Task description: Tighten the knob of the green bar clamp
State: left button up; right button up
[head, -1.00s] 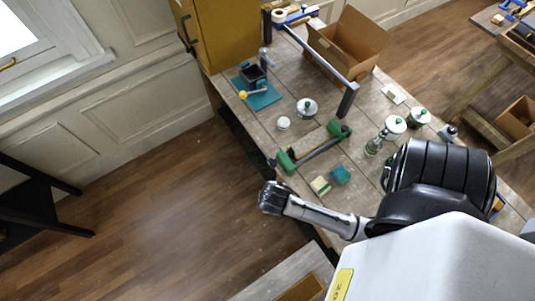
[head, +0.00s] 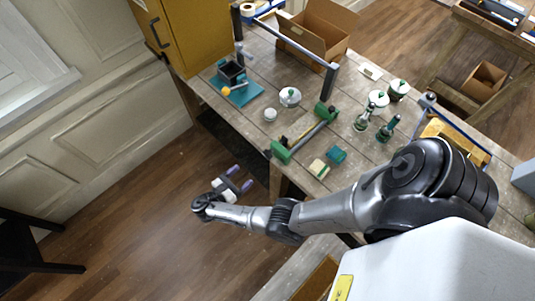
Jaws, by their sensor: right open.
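The green bar clamp (head: 281,152) lies on the grey wooden workbench (head: 362,98), near its front edge. It has two green jaws joined by a dark bar, and a small dark end piece (head: 268,154) sticks out at the bench edge, perhaps the knob. A thin yellowish strip lies along its far side. My right gripper (head: 239,178) is open and empty, with purple fingertips spread apart. It hangs out over the floor in front of the bench, left of and below the clamp in the picture, apart from it. My left gripper is not in view.
Near the clamp are a sponge (head: 319,168), a teal block (head: 336,155), a white-lidded jar (head: 290,97) and green bottles (head: 388,129). A dark upright post frame (head: 330,80), cardboard box (head: 318,32) and yellow cabinet (head: 185,35) stand behind.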

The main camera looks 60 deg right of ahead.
aim_at(265, 156)
jog(key=p+x, duration=0.1)
jog(key=x, duration=0.5)
jog(key=p+x, duration=0.1)
jog(key=x, duration=0.5)
jog(key=shift+r, duration=0.2)
jog(key=shift+p+x, duration=0.35)
jog(key=shift+x, duration=0.45)
jog(key=c, duration=0.9)
jog(key=shift+c, duration=0.2)
jog(key=shift+m, duration=0.3)
